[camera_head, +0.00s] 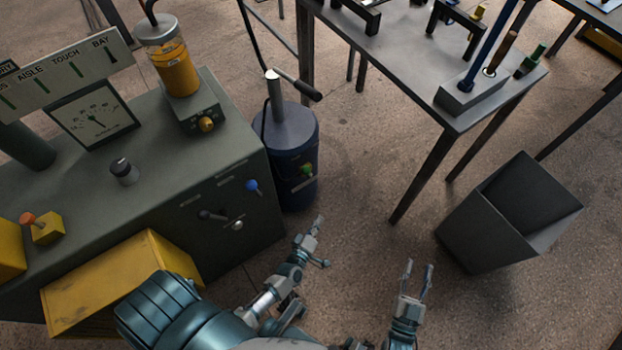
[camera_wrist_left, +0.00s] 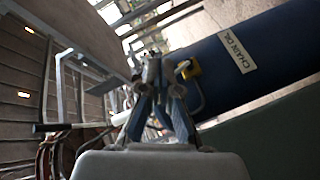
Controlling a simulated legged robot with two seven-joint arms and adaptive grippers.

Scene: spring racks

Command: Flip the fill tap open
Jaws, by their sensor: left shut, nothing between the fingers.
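I cannot read the small labels, so I cannot tell for sure which control is the fill tap. The front of the grey-green cabinet (camera_head: 160,180) carries a blue-knobbed lever (camera_head: 252,186), a black-handled lever (camera_head: 210,215) and a silver knob (camera_head: 237,225). A small green-and-yellow fitting (camera_head: 307,169) is on the blue drum (camera_head: 290,140). My left gripper (camera_head: 317,224) is shut and empty, right of the cabinet front and below the drum in the head view. In the left wrist view its fingertips (camera_wrist_left: 160,72) are beside a yellow fitting (camera_wrist_left: 190,69). My right gripper (camera_head: 419,264) is open and empty.
An amber-filled reservoir (camera_head: 178,68) and a dial gauge (camera_head: 95,115) stand on the cabinet. A yellow box (camera_head: 105,285) sits at its front. A grey bin (camera_head: 490,230) and a steel table (camera_head: 410,55) are on the right. The floor between is clear.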

